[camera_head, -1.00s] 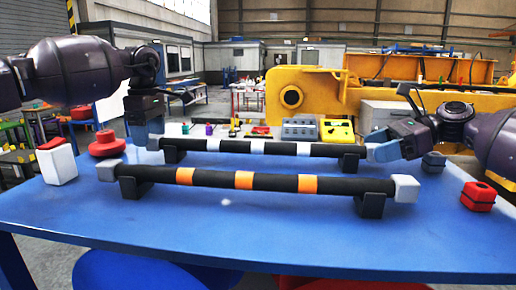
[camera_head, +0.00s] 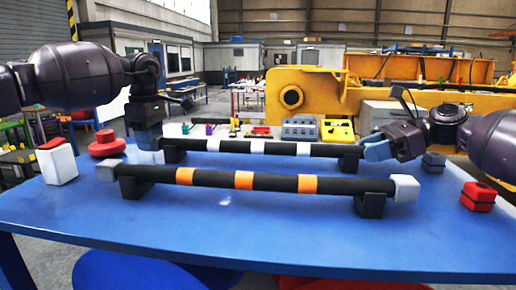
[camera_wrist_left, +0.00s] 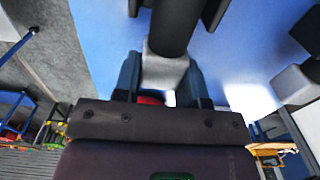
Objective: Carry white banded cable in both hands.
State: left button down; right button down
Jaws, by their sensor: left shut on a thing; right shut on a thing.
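The white banded cable (camera_head: 273,147) is a black bar with several white bands, lying across two black cradles at the back of the blue table. My left gripper (camera_head: 147,139) is shut on its left end. The left wrist view shows the pale grey end cap (camera_wrist_left: 165,70) between the two fingers of my left gripper (camera_wrist_left: 161,74). My right gripper (camera_head: 374,150) is shut on the right end, and its fingers hide that end cap. The cable looks level and still at cradle height; I cannot tell whether it touches the cradles.
An orange-banded bar (camera_head: 270,182) lies on two black cradles in front. A white block with a red top (camera_head: 57,160) and a red knob-like piece (camera_head: 105,146) stand left. A red block (camera_head: 478,195) and a dark block (camera_head: 433,162) stand right. The blue table's (camera_head: 250,235) front is clear.

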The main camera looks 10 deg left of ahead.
pick_arm(q)
jog(key=shift+r, duration=0.2)
pick_arm(e)
jog(key=shift+r, duration=0.25)
